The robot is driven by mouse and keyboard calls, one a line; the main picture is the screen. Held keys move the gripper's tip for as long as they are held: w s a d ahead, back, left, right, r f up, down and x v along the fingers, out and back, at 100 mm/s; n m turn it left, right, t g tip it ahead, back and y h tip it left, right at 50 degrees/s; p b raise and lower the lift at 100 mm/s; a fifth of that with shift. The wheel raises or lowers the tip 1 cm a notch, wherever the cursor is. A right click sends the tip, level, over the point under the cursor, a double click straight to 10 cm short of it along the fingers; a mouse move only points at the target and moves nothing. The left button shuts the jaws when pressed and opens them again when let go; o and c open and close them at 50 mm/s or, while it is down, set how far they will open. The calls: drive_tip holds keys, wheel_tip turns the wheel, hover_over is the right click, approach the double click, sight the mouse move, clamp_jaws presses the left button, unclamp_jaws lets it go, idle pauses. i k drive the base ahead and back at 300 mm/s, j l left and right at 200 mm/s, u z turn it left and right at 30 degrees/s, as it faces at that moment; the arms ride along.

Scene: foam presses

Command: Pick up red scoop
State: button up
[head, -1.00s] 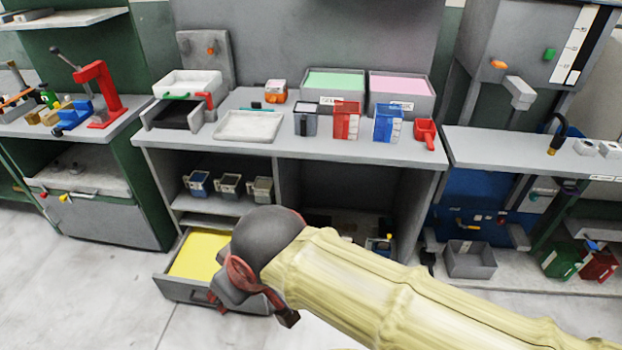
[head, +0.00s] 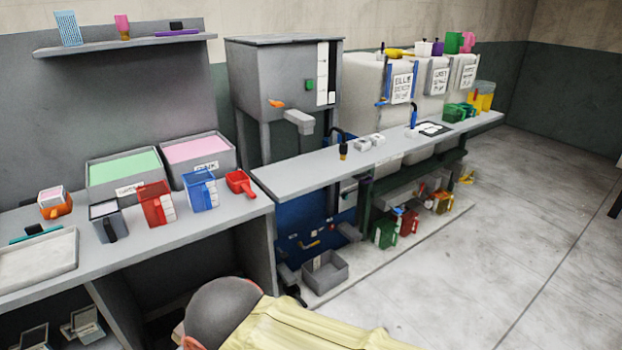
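A small red scoop (head: 240,183) lies at the right end of the grey workbench top, near its right edge. It sits beside a blue jug (head: 199,190), a little apart from it. A red jug (head: 155,204) stands left of the blue one. My gripper is not in view. Only my arm, with its yellowish sleeve and grey rounded joint, shows at the bottom, below and in front of the bench. Nothing covers the scoop.
A dark grey jug (head: 108,221) and bins of green foam (head: 124,174) and pink foam (head: 198,149) crowd the bench. A grey bin (head: 325,272) stands low right. Floor (head: 500,250) is free on the right.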

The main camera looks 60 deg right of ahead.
sight(238, 181)
drive_tip(key=z, duration=1.35)
drive_tip(key=i+l+u, duration=0.2)
drive_tip(key=u, duration=0.2)
drive_tip(key=i+l+u, duration=0.2)
drive_tip(key=l+u, duration=0.15)
drive_tip(key=i+l+u, duration=0.1)
drive_tip(key=l+u, duration=0.3)
drive_tip(key=i+l+u, duration=0.1)
drive_tip(key=l+u, duration=0.3)
drive_tip(key=j, duration=0.1)
